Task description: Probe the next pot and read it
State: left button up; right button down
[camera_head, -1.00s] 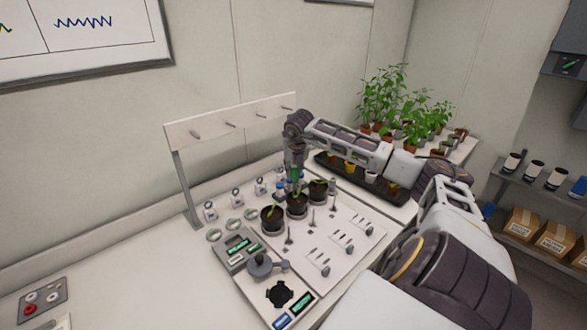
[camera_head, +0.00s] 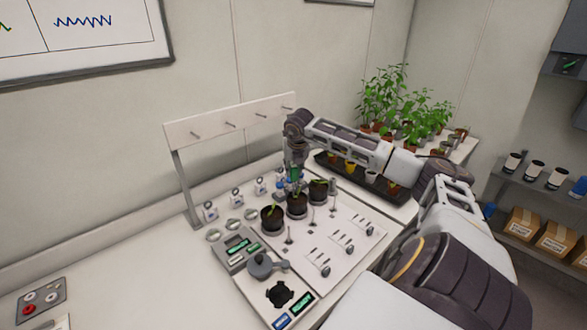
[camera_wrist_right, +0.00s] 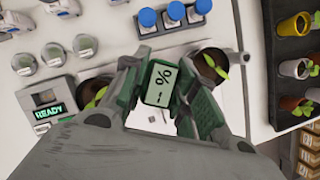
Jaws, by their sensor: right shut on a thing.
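My right gripper (camera_head: 294,174) is shut on a green handheld probe meter (camera_wrist_right: 161,84). The meter's small screen shows a dash and a percent sign. Three dark pots with green seedlings stand in a row on the white board: a left pot (camera_head: 272,218), a middle pot (camera_head: 297,207) and a right pot (camera_head: 318,190). The gripper is over the middle pot. In the right wrist view the gripper hides the middle pot, with the left pot (camera_wrist_right: 97,92) and right pot (camera_wrist_right: 210,66) on either side. The probe's tip is hidden, so I cannot tell whether it touches soil. My left gripper is not in view.
A grey reader box (camera_wrist_right: 45,105) shows READY. Blue-capped bottles (camera_wrist_right: 173,12) and round lidded dishes (camera_wrist_right: 53,53) stand behind the pots. A black tray of small plants (camera_head: 376,180) is to the right. A white peg rack (camera_head: 230,120) stands at the back. Small tools lie on the board.

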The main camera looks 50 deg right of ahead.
aim_at(294, 178)
dwell(0.5)
jog(key=shift+f+b, duration=2.1)
jog(key=shift+f, duration=0.25)
dwell(0.8)
dwell(0.4)
jog(key=c, duration=1.1)
grip_release()
jog(key=shift+o, duration=0.2)
jog(key=v, duration=1.2)
